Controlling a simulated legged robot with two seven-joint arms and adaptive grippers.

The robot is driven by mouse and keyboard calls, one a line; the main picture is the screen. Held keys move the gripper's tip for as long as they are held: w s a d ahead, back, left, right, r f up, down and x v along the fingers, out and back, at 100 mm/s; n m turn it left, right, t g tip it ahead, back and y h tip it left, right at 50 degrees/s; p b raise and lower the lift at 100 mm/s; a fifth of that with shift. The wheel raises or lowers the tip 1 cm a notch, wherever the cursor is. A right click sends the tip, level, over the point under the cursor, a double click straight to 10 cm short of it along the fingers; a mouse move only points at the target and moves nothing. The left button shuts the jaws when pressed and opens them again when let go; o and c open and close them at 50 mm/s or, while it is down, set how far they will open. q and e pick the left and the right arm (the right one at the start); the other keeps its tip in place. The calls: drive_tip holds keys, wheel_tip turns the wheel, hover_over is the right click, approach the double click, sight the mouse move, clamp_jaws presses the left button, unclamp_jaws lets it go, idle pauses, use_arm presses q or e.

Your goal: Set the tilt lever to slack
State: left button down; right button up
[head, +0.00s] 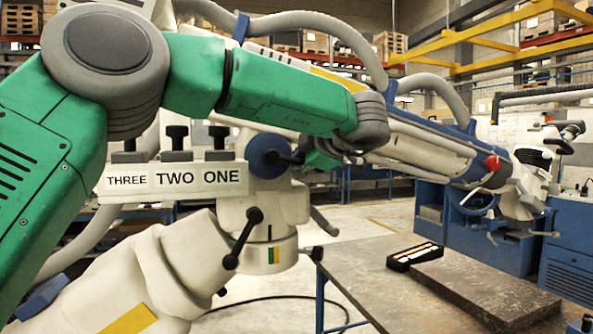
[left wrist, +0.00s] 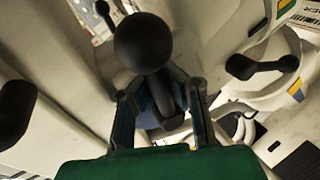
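A microscope arm (head: 150,270) with pale housings fills the left and middle of the head view. A black lever (head: 287,158) sticks out of a blue round hub (head: 264,156) beside my left gripper (head: 318,158). In the left wrist view, a black ball-ended lever (left wrist: 145,42) stands between the two fingers of my left gripper (left wrist: 162,105). The fingers are apart, with gaps visible beside the lever. Another black lever (head: 243,238) sits lower, by a collar with green and yellow marks (head: 272,255). I see no label naming the tilt lever. My right gripper is not in view.
Black knobs stand above a plate (head: 172,180) reading THREE TWO ONE. A worktable (head: 390,300) at right holds a dark slab (head: 490,290) and a small black tray (head: 414,247). Another lever (left wrist: 262,68) lies right of my gripper.

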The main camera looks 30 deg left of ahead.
use_arm(q)
drive_tip(key=shift+d, duration=0.2)
drive_tip(key=c, duration=1.8)
unclamp_jaws()
drive_tip(key=shift+s, duration=0.1)
drive_tip(key=shift+s+d+r, duration=0.25)
drive_tip(key=shift+w+d, duration=0.1)
drive_tip(key=shift+d, duration=0.3)
drive_tip(key=shift+v, duration=5.45)
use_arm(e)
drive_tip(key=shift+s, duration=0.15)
